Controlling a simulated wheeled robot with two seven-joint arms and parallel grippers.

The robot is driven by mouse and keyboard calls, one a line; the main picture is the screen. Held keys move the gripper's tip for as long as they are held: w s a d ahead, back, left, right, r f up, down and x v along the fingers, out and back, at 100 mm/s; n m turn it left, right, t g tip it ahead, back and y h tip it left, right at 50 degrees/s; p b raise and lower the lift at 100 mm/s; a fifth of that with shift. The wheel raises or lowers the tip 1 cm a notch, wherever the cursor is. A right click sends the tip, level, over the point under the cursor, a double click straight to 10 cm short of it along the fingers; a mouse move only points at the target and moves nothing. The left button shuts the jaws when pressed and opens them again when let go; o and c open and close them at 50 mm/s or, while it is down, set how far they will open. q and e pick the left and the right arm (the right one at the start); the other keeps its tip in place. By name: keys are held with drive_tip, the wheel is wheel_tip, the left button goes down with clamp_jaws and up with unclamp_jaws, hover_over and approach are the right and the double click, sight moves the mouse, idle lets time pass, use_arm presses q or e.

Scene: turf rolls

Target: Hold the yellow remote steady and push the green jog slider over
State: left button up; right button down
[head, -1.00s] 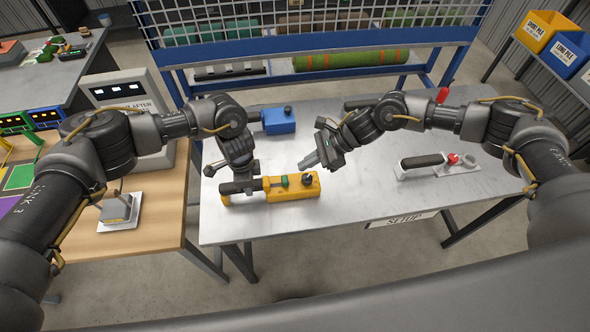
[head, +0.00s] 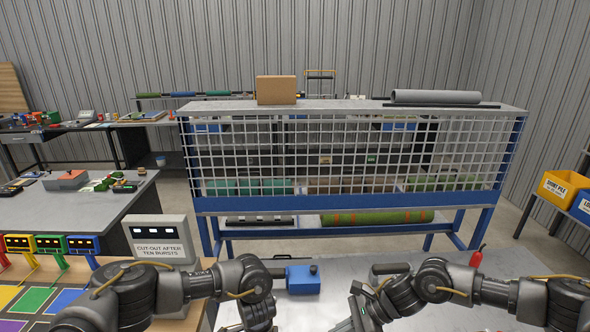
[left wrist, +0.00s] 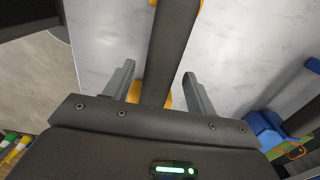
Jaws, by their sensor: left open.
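In the left wrist view the black grip of the yellow remote (left wrist: 172,50) runs between the two fingers of my left gripper (left wrist: 158,85). The fingers are open, one on each side of the bar, with gaps to it. Bits of the remote's yellow body show behind the grip. The green jog slider is in neither current view. In the head view the remote lies below the picture, and my left fingertips are cut off. My right gripper (head: 352,322) shows only in part at the bottom edge; its fingertips are not clear.
A blue device (head: 302,279) sits on the grey table behind the arms. A blue-framed rack with a wire grid (head: 350,155) stands behind the table. A grey cut-out box (head: 160,240) stands to the left. Yellow and blue bins (head: 562,190) are at the right.

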use_arm(q)
wheel_tip(320, 180, up, 12)
idle(0.6)
